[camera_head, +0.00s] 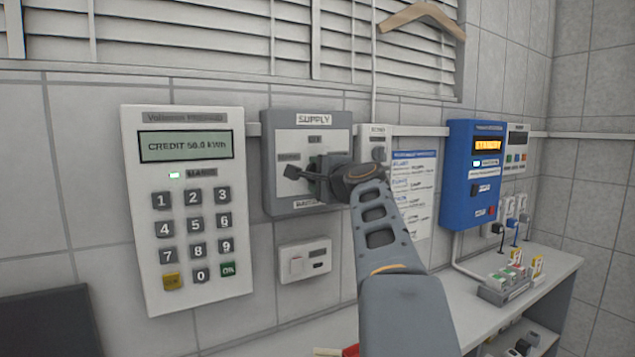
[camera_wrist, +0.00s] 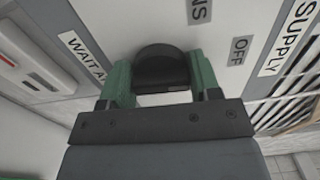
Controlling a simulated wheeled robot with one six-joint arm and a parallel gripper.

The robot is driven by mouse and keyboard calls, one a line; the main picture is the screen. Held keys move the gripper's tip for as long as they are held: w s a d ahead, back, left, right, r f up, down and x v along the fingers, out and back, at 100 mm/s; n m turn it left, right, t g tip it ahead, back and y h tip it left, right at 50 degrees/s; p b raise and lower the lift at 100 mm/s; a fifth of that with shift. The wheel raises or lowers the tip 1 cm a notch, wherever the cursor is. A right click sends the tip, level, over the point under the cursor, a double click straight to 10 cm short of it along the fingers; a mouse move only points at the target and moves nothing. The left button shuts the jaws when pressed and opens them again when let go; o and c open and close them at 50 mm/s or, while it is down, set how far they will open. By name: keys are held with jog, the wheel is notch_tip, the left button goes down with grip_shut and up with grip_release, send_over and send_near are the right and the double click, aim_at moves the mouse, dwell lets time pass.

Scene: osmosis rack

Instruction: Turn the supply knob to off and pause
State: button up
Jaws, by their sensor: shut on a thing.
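The supply box (camera_head: 275,190) is a grey wall panel headed SUPPLY. A small OFF label (camera_head: 314,139) sits above its middle, with another label at its left and one at its bottom edge. My gripper (camera_head: 318,172) is in front of the panel's middle and hides most of the supply knob. In the wrist view my gripper (camera_wrist: 161,78) has its green fingers on both sides of the dark, rounded supply knob (camera_wrist: 162,62), shut on it. The OFF label (camera_wrist: 239,50) lies up and right of the knob there. I cannot tell which label the knob points at.
A white keypad meter (camera_head: 190,210) reading CREDIT 50.0 kWh hangs left of the supply box. A small white switch box (camera_head: 305,261) is below it. A blue unit (camera_head: 472,175) hangs at right, above a counter (camera_head: 475,320) holding small parts. A hanger (camera_head: 422,17) is at the top.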

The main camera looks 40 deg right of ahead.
dwell(0.5)
jog(key=o, duration=0.9)
jog(key=s+a+b, duration=0.2)
jog(key=s, duration=1.1)
jog(key=shift+s, duration=0.35)
